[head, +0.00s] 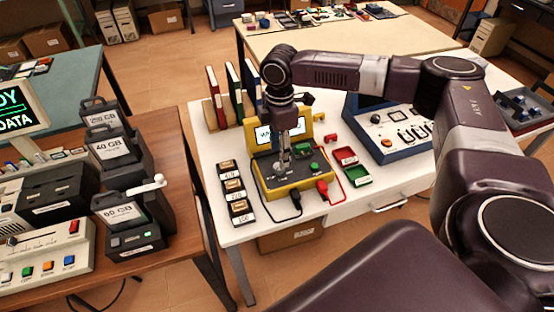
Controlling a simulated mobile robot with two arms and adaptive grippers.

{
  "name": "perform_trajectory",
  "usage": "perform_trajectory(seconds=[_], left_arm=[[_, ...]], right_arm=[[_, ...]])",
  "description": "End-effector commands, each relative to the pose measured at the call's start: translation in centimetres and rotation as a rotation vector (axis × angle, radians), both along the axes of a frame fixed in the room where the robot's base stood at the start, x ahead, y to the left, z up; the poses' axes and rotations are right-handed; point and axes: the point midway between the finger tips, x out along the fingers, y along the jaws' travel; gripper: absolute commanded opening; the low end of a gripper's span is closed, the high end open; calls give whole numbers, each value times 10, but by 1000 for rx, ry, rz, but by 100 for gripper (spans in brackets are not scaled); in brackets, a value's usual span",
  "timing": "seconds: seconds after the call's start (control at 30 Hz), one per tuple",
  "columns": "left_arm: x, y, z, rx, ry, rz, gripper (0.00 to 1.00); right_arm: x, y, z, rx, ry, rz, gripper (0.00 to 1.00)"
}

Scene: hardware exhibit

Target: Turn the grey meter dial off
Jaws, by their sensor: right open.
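The yellow meter (272,191) with a dark top face stands on the white table. Its raised screen (264,135) shows partly hidden lettering. My right gripper (283,164) reaches down over the left part of the meter's face, jaws open. A small light grey piece shows at its fingertips, and I cannot tell dial from fingertips there. The grey dial's setting is hidden, and I cannot tell whether the fingers touch it. A green knob (314,167) sits to the right on the face. My left gripper is not in view.
Black (295,198) and red (323,188) plugs with leads stick out of the meter's front. Labelled dark blocks (240,210) stand to its left, red and green trays (357,176) to its right. A blue instrument case (400,148) stands farther right, and upright books (233,83) behind left.

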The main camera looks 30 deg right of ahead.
Motion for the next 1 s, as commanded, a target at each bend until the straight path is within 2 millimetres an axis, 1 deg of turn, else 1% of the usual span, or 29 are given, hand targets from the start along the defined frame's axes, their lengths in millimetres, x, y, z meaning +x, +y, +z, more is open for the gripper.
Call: perform_trajectory(seconds=[0.03, 0.1, 0.2, 0.3, 0.4, 0.53, 0.67, 0.77, 1.0], left_arm=[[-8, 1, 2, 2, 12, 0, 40], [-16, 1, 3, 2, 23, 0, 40], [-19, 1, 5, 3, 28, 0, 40], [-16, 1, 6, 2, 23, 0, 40], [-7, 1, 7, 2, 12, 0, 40], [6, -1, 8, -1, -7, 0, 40], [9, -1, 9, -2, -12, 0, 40], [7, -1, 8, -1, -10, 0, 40], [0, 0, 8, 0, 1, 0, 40]], right_arm=[[-1, 0, -8, 0, 3, 0, 43], [0, 1, -20, -1, 2, 1, 43], [0, 1, -35, -1, 2, 1, 43], [0, 1, -46, -1, 1, 1, 43], [0, 0, -52, 0, -1, 1, 43], [0, 0, -54, -1, -1, 1, 43], [0, 1, -54, 0, -1, 1, 43], [0, 1, -54, 0, -1, 1, 34], [0, 1, -54, 0, -1, 1, 8]])
